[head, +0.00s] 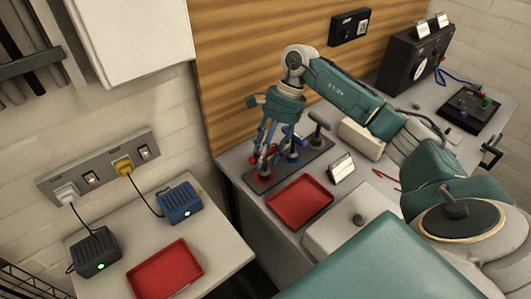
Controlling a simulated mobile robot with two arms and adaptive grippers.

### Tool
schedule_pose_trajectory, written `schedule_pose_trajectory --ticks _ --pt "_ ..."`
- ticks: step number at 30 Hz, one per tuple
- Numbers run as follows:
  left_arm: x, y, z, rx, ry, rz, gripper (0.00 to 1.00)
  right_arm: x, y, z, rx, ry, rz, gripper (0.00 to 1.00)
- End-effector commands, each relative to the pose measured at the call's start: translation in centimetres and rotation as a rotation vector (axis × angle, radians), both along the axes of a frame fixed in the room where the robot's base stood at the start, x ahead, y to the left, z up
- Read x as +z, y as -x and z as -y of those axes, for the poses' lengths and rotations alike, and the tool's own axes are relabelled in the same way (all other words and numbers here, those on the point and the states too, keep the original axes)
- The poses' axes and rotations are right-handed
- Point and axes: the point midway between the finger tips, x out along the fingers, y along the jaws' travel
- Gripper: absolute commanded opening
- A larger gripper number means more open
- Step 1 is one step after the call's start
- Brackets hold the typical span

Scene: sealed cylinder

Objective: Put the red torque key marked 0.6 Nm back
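A red torque key (265,174) stands at the left end of a dark rack (317,157) on the right-hand bench. Its 0.6 Nm marking is too small to read. A blue key (292,154) and a dark grey key (318,128) stand to its right in the same rack. My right gripper (263,154) points down from above, with its blue fingers at the red key's upper part and partly covering it. Whether the fingers are closed on it is too small to tell. My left gripper is not in view.
A red tray (301,201) and a small white sign (341,168) stand in front of the rack. A second red tray (166,270), a blue box (179,203) and a black box (95,252) are on the left table. A gap separates the two surfaces.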

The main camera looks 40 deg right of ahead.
Motion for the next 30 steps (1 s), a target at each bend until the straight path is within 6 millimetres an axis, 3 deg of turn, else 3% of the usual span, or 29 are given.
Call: schedule_pose_trajectory --ticks 10,13,24,30 --pt "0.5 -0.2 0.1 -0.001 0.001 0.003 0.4 0.5 0.0 0.0 0.0 -0.001 -0.001 0.46" --pt "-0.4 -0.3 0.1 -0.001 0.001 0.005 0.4 1.1 -0.1 0.5 -0.001 0.001 0.003 0.46" --pt "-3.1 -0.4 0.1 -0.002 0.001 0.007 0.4 8.3 -0.3 3.4 -0.002 0.0 0.004 0.46" --pt "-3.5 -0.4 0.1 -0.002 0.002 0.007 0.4 10.8 -0.3 4.4 0.0 -0.001 0.001 0.46"
